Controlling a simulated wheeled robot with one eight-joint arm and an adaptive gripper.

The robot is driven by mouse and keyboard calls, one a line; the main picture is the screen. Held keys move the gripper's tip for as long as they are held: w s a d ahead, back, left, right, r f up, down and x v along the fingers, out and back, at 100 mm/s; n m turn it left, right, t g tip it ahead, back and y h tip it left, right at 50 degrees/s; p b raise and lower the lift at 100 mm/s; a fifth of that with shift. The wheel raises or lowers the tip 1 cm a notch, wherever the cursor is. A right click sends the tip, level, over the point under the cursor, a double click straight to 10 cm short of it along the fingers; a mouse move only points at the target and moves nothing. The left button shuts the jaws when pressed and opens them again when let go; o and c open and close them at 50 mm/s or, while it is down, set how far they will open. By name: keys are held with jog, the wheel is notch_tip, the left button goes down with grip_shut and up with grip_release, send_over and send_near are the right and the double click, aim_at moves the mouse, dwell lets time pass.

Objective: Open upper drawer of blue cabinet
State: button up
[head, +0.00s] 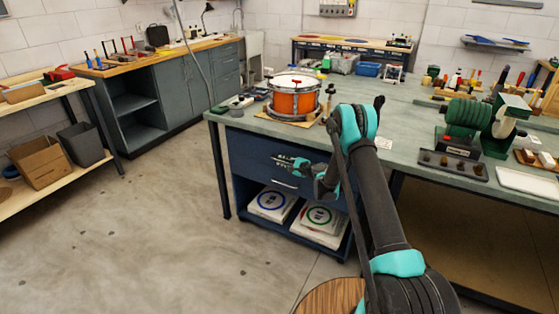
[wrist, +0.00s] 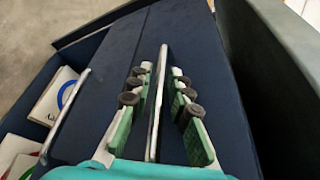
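The blue cabinet (head: 240,178) stands under the green-topped workbench, with two drawer fronts above an open shelf. The upper drawer (wrist: 207,60) looks shut. Its long metal handle (wrist: 154,120) runs between the two fingers of my gripper (wrist: 161,72) in the wrist view. The fingers are apart, one on each side of the handle, and the handle lies nearer the left finger. I cannot tell whether either finger touches it. In the head view my gripper (head: 280,161) is at the cabinet front and hides the upper handle. The lower drawer handle (head: 285,183) shows just below it.
White boxes (head: 271,203) lie on the cabinet's open shelf. A round wooden top (head: 330,299) is near the front. The floor left of the cabinet is clear.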

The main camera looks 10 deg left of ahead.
grip_shut()
jog(key=shift+s, duration=0.1)
dwell(0.4)
